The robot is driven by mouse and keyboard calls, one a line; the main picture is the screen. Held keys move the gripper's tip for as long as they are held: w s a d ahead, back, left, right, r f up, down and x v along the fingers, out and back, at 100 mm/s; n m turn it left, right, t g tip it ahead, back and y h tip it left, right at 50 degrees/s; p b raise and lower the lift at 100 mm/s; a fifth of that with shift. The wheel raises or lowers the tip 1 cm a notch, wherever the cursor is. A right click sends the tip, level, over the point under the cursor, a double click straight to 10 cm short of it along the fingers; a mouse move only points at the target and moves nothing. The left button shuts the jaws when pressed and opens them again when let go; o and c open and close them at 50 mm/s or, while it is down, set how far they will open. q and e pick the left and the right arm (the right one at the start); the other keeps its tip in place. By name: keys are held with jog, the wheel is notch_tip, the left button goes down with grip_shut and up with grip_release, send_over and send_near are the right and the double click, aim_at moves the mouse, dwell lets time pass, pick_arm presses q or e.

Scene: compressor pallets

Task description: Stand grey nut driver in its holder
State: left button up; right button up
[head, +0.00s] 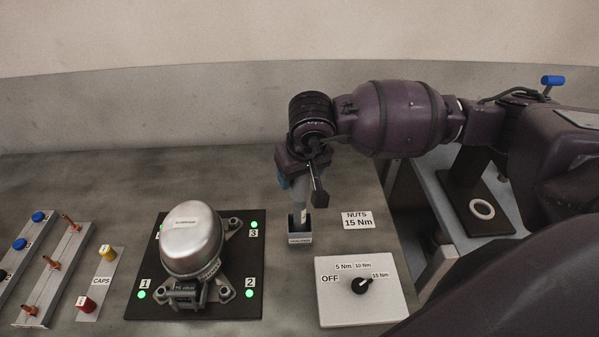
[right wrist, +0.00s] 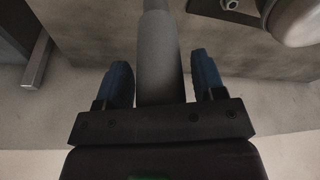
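The grey nut driver (head: 299,205) stands about upright in the head view. Its lower end is at the dark holder (head: 300,239), apparently inside its opening. My right gripper (head: 298,181) is above the holder, pointing down, around the upper part of the driver. In the right wrist view the grey shaft (right wrist: 158,62) runs between the two blue fingers (right wrist: 161,80). A narrow gap shows on each side of it, so the fingers are open around it and not gripping. The driver's top is hidden by the gripper. My left gripper is in neither view.
A silver compressor (head: 191,240) on a dark pallet (head: 254,270) stands left of the holder. A white torque dial panel (head: 335,309) and a "NUTS 15 Nm" label (head: 357,220) are to the right. Racks with caps and tools (head: 52,268) are at far left.

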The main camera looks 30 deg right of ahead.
jog(key=shift+o, duration=0.3)
jog(key=shift+r, duration=0.1)
jog(key=shift+r, duration=0.45)
jog(key=b+v, duration=0.1)
jog(key=v, duration=1)
jog(key=shift+r, duration=0.15)
jog(key=shift+s, duration=0.15)
